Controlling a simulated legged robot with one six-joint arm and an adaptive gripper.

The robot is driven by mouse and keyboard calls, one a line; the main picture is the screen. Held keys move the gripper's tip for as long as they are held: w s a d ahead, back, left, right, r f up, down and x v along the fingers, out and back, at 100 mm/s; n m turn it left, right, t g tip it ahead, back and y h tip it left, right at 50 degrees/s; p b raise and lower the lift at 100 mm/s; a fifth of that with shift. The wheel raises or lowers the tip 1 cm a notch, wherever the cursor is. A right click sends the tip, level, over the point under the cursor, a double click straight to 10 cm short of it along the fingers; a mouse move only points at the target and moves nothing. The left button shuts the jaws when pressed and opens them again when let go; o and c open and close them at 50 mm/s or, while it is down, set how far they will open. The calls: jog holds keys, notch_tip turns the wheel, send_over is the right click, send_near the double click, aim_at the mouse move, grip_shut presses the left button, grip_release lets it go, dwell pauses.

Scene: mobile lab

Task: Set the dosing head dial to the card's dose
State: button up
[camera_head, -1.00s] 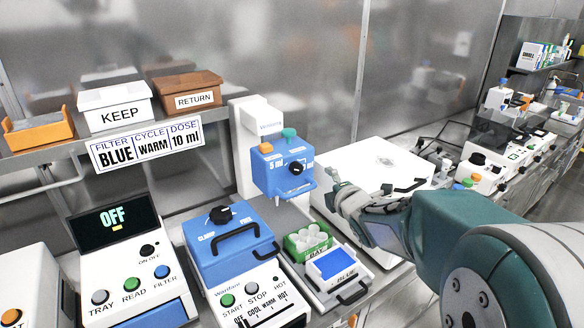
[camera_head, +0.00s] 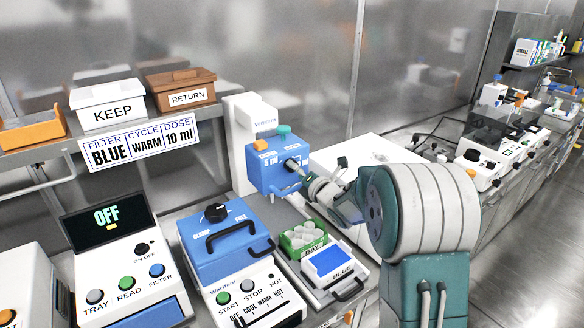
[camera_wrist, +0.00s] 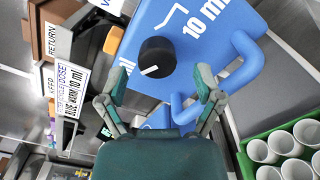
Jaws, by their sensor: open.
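The blue dosing head (camera_head: 262,180) hangs on its white stand at centre; it also fills the top of the wrist view (camera_wrist: 190,85). Its black dial (camera_wrist: 157,55) has a white pointer mark aimed to the lower left, toward a partly hidden "ml" label and away from the "10 ml" label at upper right. My gripper (camera_wrist: 161,84) is open, one finger to each side and just short of the dial. The card (camera_head: 139,144) reads BLUE, WARM, 10 ml.
A blue handle (camera_wrist: 245,60) projects beside the dial, near my right finger. Below the head are a green tray of white cups (camera_head: 303,240) and a blue-lidded machine (camera_head: 225,240). KEEP (camera_head: 107,103) and RETURN (camera_head: 181,88) boxes stand on the shelf.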

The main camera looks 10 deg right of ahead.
jog(key=shift+x, duration=1.4)
jog(key=shift+s+a, duration=0.1)
jog(key=c, duration=1.2)
jog(key=shift+o, duration=0.2)
